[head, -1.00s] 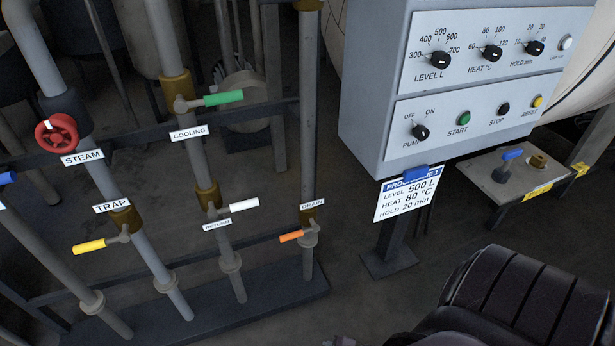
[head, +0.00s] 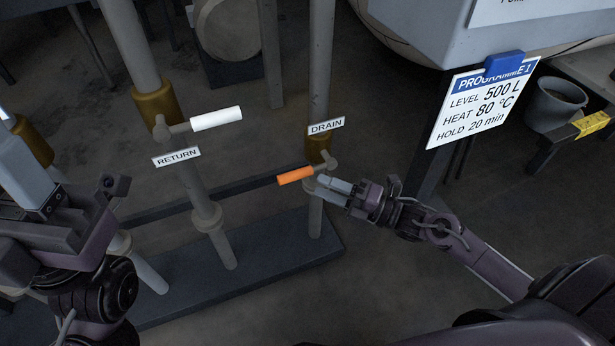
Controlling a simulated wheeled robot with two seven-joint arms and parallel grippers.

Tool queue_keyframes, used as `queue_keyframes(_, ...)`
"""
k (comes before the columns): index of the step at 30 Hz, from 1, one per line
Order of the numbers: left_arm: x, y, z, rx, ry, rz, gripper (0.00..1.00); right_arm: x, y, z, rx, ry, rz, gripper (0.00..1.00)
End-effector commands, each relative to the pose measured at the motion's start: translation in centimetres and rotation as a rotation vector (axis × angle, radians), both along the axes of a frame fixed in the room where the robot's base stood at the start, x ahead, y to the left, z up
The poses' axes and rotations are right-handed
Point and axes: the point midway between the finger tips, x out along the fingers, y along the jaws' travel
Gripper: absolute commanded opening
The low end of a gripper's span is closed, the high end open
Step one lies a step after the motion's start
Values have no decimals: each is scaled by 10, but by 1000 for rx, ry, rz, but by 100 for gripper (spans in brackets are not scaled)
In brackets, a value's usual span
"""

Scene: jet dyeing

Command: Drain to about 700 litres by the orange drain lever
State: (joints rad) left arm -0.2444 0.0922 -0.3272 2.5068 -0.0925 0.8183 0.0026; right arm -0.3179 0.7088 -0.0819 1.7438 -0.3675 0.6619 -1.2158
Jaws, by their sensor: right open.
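The orange drain lever (head: 295,176) sticks out to the left from the valve on the drain pipe, below the DRAIN label (head: 326,126). My right gripper (head: 322,186) is open, with its fingertips close to the lever's right end and the pipe. I cannot tell whether it touches them. Nothing shows between its fingers. Part of my left arm shows at the left edge, but its fingertips cannot be made out clearly. The level dial is out of view.
The white return lever (head: 216,118) and its pipe stand to the left. A programme card (head: 483,104) reading level 500 L hangs under the control box (head: 440,30). A grey bucket (head: 556,104) stands on a bench at right. A dark base beam (head: 250,262) runs under the pipes.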

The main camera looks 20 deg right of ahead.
Motion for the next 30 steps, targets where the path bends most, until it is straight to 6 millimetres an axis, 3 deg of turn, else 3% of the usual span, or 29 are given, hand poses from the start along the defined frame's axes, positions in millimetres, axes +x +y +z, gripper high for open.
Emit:
queue_keyframes(15, -4, 0, -8, -1, -38, 2, 36, 46, 50, 10, 1, -6, 1, 42)
queue_keyframes(26, -4, 0, -6, -1, -43, 1, 36, 51, 57, 12, -2, -3, 2, 42)
queue_keyframes(30, -4, 0, -6, -1, -43, 1, 36, 51, 56, 12, -2, -3, 2, 28)
